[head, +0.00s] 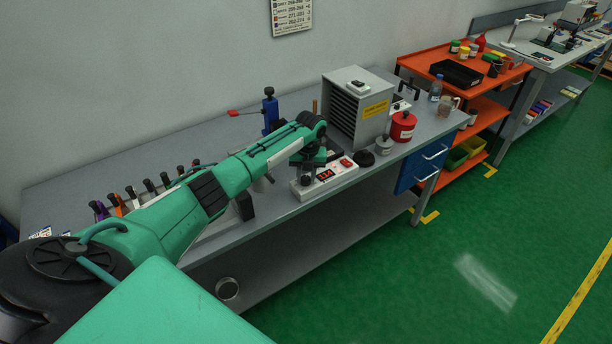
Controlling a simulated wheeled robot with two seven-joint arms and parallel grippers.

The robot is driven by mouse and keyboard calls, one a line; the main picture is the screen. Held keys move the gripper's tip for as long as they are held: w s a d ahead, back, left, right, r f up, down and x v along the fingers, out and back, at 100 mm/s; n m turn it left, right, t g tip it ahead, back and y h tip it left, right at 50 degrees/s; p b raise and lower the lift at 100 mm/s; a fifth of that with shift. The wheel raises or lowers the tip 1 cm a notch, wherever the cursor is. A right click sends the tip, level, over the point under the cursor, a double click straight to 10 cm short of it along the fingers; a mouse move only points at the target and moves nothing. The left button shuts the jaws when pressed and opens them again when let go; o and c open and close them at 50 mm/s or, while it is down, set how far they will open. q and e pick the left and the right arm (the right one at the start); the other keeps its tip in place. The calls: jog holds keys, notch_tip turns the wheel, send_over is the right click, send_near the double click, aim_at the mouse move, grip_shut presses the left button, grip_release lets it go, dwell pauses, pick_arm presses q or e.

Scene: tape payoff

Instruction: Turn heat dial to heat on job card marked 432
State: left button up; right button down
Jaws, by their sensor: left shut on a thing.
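A white control box (338,178) stands near the front edge of the grey bench, with a small red-lit display (325,175) and a red switch (346,163) on top. The display's digits are too small to read surely. My left gripper (307,178) points down onto the left end of this box and is shut; the heat dial there is hidden by the fingers. Small white cards (42,233) lie at the bench's far left end; no 432 is readable on them. My right gripper is not in view.
A grey louvred unit (357,110) with a yellow label stands behind the box. A black round knob-like piece (364,158), a small grey bottle (384,145) and a red canister (403,127) are to its right. Several dark-handled tools (150,186) stand left, beyond my arm. A wall chart (292,15) hangs above.

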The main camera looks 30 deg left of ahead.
aim_at(309, 178)
pick_arm(q)
jog(key=o, duration=1)
jog(key=shift+c, duration=0.2)
notch_tip(309, 178, up, 14)
jog(key=b, duration=0.3)
jog(key=shift+w+d, duration=0.25)
jog(key=shift+d, duration=0.1)
jog(key=shift+f, duration=0.1)
